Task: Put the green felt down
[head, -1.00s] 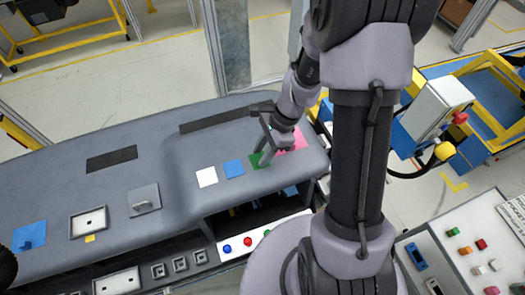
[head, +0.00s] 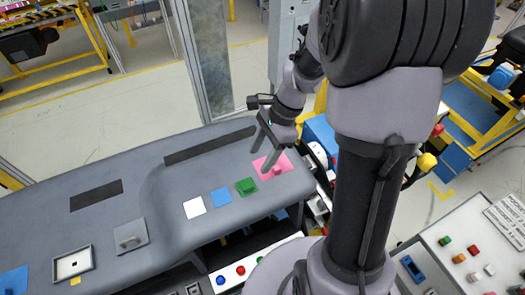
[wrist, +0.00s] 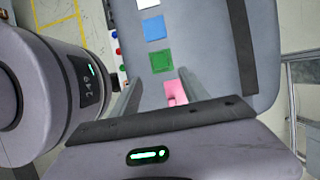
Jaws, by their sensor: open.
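The green felt (head: 246,187) lies on the grey dashboard, between a blue square and a pink square, and seems to have a small raised grip on top. It also shows in the wrist view (wrist: 162,61), clear of my fingers. My gripper (head: 259,160) is open and empty, just beyond the green felt, over the pink square (head: 275,164). In the wrist view the pink square's raised grip (wrist: 177,96) shows between the fingers. Part of the pink square is hidden by my gripper.
A white square (head: 194,207) and the blue square (head: 221,197) continue the row to the left. A grey plate with a handle (head: 130,235) and dark strips lie farther left on the dashboard (head: 160,190). A button panel (head: 240,270) runs along the near edge.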

